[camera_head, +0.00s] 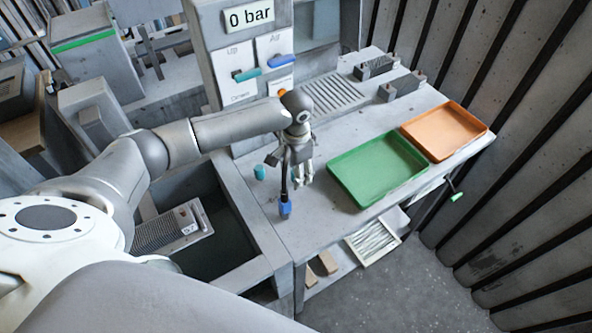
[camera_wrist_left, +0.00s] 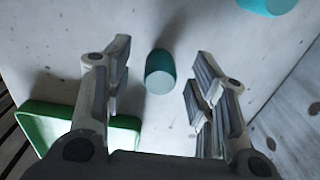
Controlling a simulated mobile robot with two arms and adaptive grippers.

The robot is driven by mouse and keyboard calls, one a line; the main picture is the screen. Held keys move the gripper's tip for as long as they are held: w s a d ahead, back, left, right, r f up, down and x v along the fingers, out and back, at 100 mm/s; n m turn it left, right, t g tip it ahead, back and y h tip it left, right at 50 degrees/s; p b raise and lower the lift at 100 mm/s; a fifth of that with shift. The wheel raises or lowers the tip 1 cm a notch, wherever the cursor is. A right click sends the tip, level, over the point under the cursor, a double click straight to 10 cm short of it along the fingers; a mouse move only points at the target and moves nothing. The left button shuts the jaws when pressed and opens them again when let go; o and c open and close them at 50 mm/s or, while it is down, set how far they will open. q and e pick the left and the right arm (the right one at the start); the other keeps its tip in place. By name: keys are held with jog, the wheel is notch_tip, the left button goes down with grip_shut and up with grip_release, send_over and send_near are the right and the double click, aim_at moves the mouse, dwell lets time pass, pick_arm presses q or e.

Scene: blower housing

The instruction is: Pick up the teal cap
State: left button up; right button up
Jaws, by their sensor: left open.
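Two teal cylindrical pieces show in the left wrist view. One teal cap (camera_wrist_left: 160,72) stands on the pale bench between the spread fingers, apart from both. The other teal piece (camera_wrist_left: 267,5) is cut off at the top right edge. In the head view a teal piece (camera_head: 260,172) stands on the bench just left of my left gripper (camera_head: 298,175). The gripper is open and empty above the bench, and it also shows in the left wrist view (camera_wrist_left: 160,62). It hides part of the bench beneath it. My right gripper is not in view.
A green tray (camera_head: 335,178) lies right of the gripper, with an orange tray (camera_head: 478,128) beyond it. A blue-ended dark piece (camera_head: 285,209) is close to the gripper's front. A sunken bin is left of the bench.

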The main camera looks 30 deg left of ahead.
pick_arm(q)
jog(key=shift+f, duration=0.25)
jog(key=c, duration=1)
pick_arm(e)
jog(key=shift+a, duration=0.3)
pick_arm(q)
jog(key=shift+r, duration=0.1)
jog(key=shift+w+r+b, duration=0.1)
jog(key=shift+r+b, duration=0.2)
jog(key=shift+r, duration=0.05)
notch_tip(320, 180, up, 2)
jog(key=shift+r+b, duration=0.15)
jog(key=shift+b, duration=0.5)
jog(key=s+r, duration=0.3)
jog(key=s, duration=0.1)
jog(key=s+r+b, duration=0.1)
jog(key=s+r, duration=0.2)
jog(key=s, duration=0.2)
jog(key=s+r+b, duration=0.1)
jog(key=s+r, duration=0.3)
jog(key=s, duration=0.1)
jog(key=shift+s, duration=0.1)
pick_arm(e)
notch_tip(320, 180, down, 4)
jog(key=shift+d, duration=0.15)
